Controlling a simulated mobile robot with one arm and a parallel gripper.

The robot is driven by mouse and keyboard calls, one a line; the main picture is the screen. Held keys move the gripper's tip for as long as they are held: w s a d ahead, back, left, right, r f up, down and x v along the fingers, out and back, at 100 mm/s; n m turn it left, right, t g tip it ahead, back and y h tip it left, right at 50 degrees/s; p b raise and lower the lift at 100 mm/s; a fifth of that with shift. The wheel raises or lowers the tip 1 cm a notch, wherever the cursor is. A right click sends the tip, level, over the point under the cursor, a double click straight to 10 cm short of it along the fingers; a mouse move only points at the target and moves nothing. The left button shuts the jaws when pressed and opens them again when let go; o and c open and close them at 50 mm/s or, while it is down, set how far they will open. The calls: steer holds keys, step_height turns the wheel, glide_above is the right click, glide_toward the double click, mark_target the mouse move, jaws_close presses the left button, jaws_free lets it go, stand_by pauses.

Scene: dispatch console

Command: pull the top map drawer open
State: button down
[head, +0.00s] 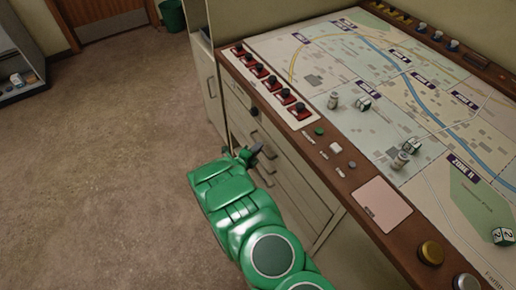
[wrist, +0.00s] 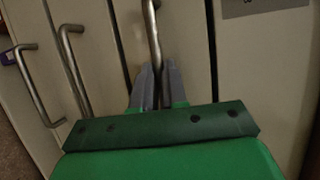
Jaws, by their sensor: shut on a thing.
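The cream map drawers (head: 290,184) are stacked under the console's front edge, each with a metal bar handle. In the wrist view they appear as tilted bands side by side. My gripper (head: 254,152) is at the upper drawers. In the wrist view its grey fingers (wrist: 158,86) are closed around the lower part of one handle (wrist: 152,28). This handle is the one nearest the panel with a grey label, and appears to be the top drawer's. Two other handles (wrist: 72,70) (wrist: 38,88) are free. The held drawer looks about flush with its neighbours; any small gap is hard to tell.
The console top (head: 336,160) overhangs above, with red switches (head: 271,81), a large map (head: 400,75) and small pieces. Brown floor (head: 105,150) left of the drawers is clear. A green bin (head: 172,15) stands far back.

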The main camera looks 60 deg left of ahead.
steer(key=s, duration=2.9)
steer(key=shift+s, duration=0.4)
steer(key=shift+s+f, duration=0.1)
steer(key=shift+s, duration=0.05)
steer(key=c, duration=1.2)
jaws_free()
steer(key=shift+o, duration=0.2)
steer(key=shift+s, duration=0.1)
steer(key=v, duration=0.7)
steer(key=shift+s+d, duration=0.15)
steer(key=shift+s, duration=0.1)
